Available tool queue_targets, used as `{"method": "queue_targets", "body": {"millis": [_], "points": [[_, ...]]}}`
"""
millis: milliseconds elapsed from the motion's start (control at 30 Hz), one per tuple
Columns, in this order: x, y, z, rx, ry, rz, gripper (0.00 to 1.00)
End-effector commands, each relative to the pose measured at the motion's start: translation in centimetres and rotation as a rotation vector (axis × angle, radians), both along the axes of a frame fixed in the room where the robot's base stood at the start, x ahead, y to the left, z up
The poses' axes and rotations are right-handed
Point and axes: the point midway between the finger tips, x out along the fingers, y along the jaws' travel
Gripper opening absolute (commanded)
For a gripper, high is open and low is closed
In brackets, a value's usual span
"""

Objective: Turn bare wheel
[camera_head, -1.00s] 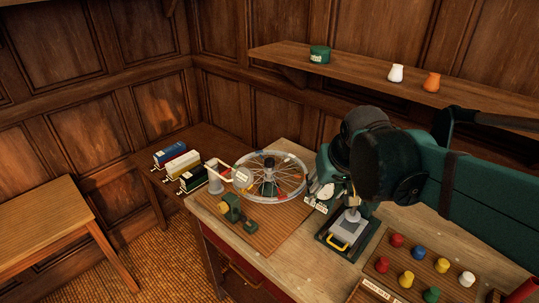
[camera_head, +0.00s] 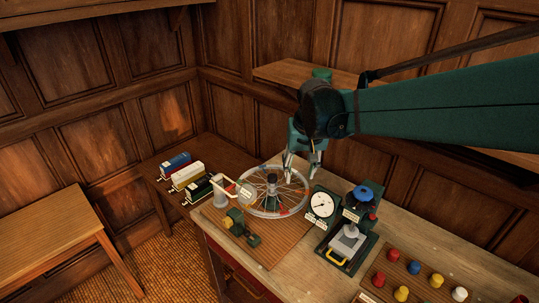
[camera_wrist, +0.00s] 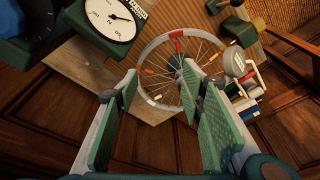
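The bare spoked wheel (camera_head: 242,203) lies flat on a wooden board on the bench, around a dark central hub (camera_head: 271,190). Its grey rim carries red, white and orange marks. In the wrist view the wheel (camera_wrist: 150,47) shows beyond and between the fingers. My gripper (camera_head: 301,172) points down at the wheel's back right side. I cannot tell whether a fingertip touches the rim.
A white dial gauge (camera_head: 321,205) stands right of the wheel, beside a green press (camera_head: 348,240) with a blue knob. A white crank arm (camera_head: 230,187) is at the wheel's left. A green clamp (camera_head: 238,224) is in front. Coloured knobs (camera_head: 414,268) sit at the right.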

Motion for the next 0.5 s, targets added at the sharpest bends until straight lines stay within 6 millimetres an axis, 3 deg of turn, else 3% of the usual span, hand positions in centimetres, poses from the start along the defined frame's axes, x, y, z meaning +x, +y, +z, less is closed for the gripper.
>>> {"method": "queue_targets", "body": {"millis": [500], "points": [[7.2, 3.7, -0.9, -0.009, 0.106, 0.002, 0.39]]}}
